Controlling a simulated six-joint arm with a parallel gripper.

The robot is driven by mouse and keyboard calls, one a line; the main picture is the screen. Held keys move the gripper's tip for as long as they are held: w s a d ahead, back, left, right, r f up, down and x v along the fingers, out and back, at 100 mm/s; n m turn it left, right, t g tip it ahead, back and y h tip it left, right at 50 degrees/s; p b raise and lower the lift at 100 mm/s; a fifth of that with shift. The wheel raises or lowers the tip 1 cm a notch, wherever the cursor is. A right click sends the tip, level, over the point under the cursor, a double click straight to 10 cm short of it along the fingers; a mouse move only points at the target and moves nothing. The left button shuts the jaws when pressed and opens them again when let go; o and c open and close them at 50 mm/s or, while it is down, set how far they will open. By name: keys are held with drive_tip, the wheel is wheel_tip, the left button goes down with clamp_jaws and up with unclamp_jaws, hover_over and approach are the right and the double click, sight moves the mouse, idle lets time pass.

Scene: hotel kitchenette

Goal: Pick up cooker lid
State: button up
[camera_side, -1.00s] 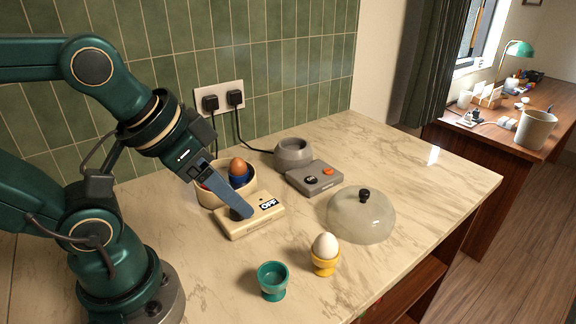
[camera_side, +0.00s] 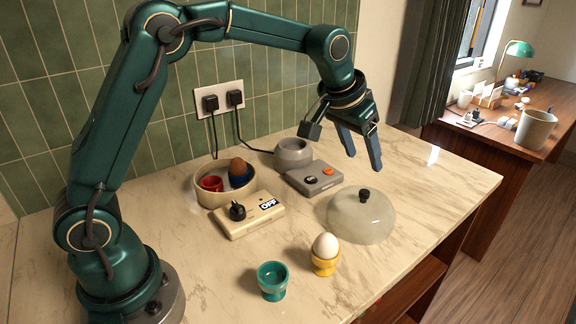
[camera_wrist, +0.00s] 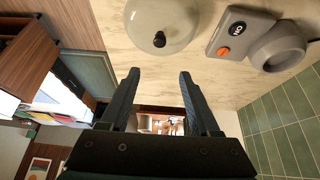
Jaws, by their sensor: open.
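The cooker lid (camera_side: 350,219) is a clear dome with a black knob (camera_side: 365,195), lying on the marble counter at the right in the side view. It also shows at the top of the wrist view (camera_wrist: 172,22), with its knob (camera_wrist: 159,40). My gripper (camera_side: 364,163) is above the counter, behind the lid and higher than its knob, not touching it. In the wrist view my gripper (camera_wrist: 159,75) has its two fingers apart with nothing between them. Whether anything is under the lid is hard to tell through the dome.
A grey cooker with an orange button (camera_side: 314,177) stands left of the lid. A cream cooker (camera_side: 250,219) holds a brown egg (camera_side: 238,166) and a red cup (camera_side: 211,184). A white egg (camera_side: 325,246) in a yellow cup (camera_side: 325,265) and a teal cup (camera_side: 272,281) stand near the front edge.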

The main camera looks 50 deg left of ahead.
sight(364, 192)
drive_tip(key=shift+g, duration=0.6)
drive_tip(key=x, duration=0.2)
drive_tip(key=s+x, duration=0.1)
drive_tip(key=x, duration=0.4)
drive_tip(key=shift+s+d+f, duration=0.1)
drive_tip(key=shift+d+f, duration=0.1)
drive_tip(key=shift+f, duration=0.25)
drive_tip(key=shift+x, duration=0.85)
clamp_jaws()
